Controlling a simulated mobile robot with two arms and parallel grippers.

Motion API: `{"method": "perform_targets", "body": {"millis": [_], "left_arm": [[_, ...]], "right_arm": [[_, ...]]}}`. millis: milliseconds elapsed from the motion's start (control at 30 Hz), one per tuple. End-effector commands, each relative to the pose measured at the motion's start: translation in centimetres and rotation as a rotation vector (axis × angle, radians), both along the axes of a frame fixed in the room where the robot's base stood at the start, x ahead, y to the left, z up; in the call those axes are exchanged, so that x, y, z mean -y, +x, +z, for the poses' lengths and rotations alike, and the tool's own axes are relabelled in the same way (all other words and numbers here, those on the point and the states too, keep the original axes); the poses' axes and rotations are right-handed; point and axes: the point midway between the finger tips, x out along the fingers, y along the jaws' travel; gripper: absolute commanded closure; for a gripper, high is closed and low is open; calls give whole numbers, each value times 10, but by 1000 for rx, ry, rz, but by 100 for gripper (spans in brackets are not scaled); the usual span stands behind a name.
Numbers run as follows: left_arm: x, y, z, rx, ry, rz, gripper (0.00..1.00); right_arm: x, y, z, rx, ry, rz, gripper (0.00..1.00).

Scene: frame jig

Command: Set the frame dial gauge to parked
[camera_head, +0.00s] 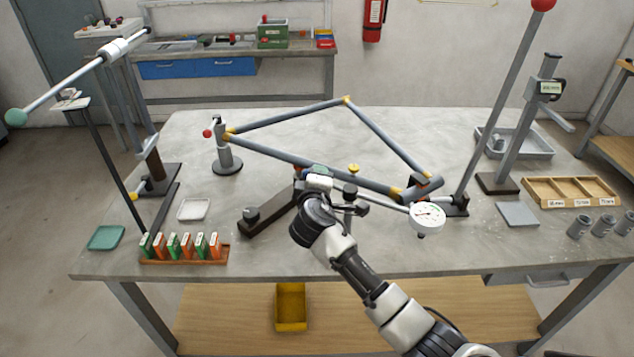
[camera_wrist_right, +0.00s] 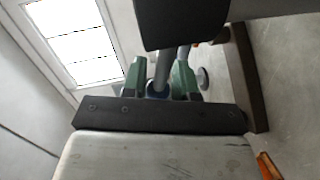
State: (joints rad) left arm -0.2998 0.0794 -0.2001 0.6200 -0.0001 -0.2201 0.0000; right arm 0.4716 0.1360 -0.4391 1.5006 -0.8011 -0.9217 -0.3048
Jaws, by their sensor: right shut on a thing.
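The dial gauge (camera_head: 428,215) has a round white face and sits at the right end of a thin arm, below the frame's near right corner. The grey tube frame (camera_head: 290,157) with yellow joints stands tilted above the bench. My right gripper (camera_head: 319,178) is at the frame's near tube, left of the post. In the right wrist view its green fingers (camera_wrist_right: 160,80) are closed around a grey rod (camera_wrist_right: 157,86). I cannot tell whether this is frame tube or gauge arm. My left gripper is not in view.
A clamp post (camera_head: 226,158) with a red knob stands at the frame's left corner. A rack of red and green blocks (camera_head: 185,248) is at front left. A wooden tray (camera_head: 571,191) and a height gauge (camera_head: 519,130) stand at right. The front middle bench is clear.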

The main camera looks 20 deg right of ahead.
Motion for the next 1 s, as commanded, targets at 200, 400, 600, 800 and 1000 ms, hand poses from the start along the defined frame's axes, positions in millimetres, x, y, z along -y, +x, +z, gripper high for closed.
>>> {"method": "perform_targets", "body": {"millis": [200, 400, 600, 800, 1000], "left_arm": [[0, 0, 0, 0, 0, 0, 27], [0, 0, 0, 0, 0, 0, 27], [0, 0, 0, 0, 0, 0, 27], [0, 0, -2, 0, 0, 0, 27], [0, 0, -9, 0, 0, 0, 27]], "right_arm": [[1, 0, 0, -1, 0, -6, 100], [1, 0, 0, -1, -1, -6, 63], [1, 0, 0, 0, -1, -4, 63], [-3, -8, 0, 1, 0, -2, 63], [-16, -41, 4, 1, 3, -1, 63]]}}
